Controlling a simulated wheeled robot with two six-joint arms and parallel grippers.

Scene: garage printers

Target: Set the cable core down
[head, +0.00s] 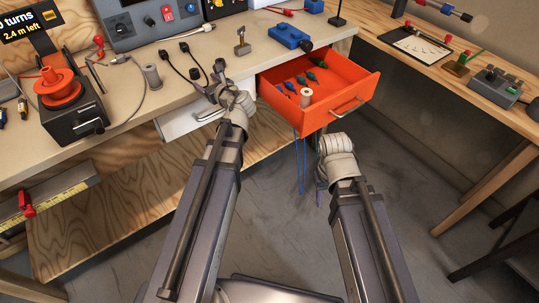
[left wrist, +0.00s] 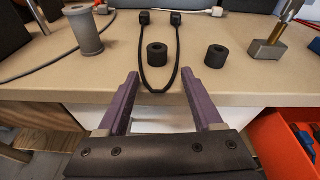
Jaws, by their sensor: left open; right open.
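Two short black ring-shaped cores stand on the bench in front of my left gripper. One core (left wrist: 157,57) stands inside the loop of a black cable (left wrist: 178,50); the other core (left wrist: 215,57) stands apart to the right. The cores show small and dark in the head view, one at the left (head: 194,74) and one by the gripper (head: 219,66). My left gripper (left wrist: 165,90) is open and empty at the bench's front edge, its fingers short of the cores; in the head view (head: 226,93) it hides part of the bench. My right gripper (head: 337,155) is open, low before the drawer.
A grey spool (left wrist: 86,32) stands left of the cable. An orange drawer (head: 352,108) is pulled out at right, holding a pale spool (head: 305,98) and small blue and green pieces. A winder (head: 68,98) stands at the left; a second bench (head: 500,95) is far right.

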